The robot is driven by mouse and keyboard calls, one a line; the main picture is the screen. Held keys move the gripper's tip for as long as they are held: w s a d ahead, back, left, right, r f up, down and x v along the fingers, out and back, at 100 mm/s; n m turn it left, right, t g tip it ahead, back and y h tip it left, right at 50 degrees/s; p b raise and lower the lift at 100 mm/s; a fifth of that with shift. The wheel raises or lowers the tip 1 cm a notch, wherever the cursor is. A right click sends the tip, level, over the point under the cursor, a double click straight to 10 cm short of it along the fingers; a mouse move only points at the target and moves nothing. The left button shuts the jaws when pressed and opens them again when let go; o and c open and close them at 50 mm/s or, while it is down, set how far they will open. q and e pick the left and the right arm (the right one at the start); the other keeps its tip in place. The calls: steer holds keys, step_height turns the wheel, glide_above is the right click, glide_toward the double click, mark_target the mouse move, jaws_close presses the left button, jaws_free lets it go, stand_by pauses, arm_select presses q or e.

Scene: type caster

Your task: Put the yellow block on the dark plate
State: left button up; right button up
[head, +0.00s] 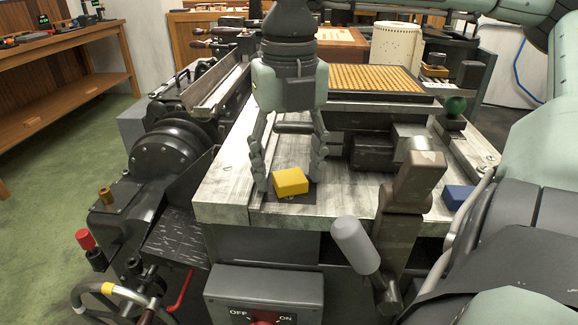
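The yellow block (290,182) is near the front edge of the pale machine bed, at the middle of the head view. The dark plate (283,211) is a flat dark patch on that bed, and the block appears to rest on it. My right gripper (290,180) points down over the block. Its fingers are spread on either side of the block, with a small gap showing on each side. My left gripper is out of view.
A brown lever (411,190) with a grey handle (355,245) stands in front of the bed. A control box (264,293) is below. Dark blocks of the machine (373,152) stand behind.

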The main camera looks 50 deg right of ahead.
mark_target(289, 175)
steer(key=shift+r, duration=0.2)
steer(key=shift+r+p, duration=0.25)
steer(key=shift+p, duration=0.1)
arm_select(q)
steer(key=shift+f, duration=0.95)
arm_select(e)
step_height(289, 175, up, 12)
steer(key=shift+f, duration=0.2)
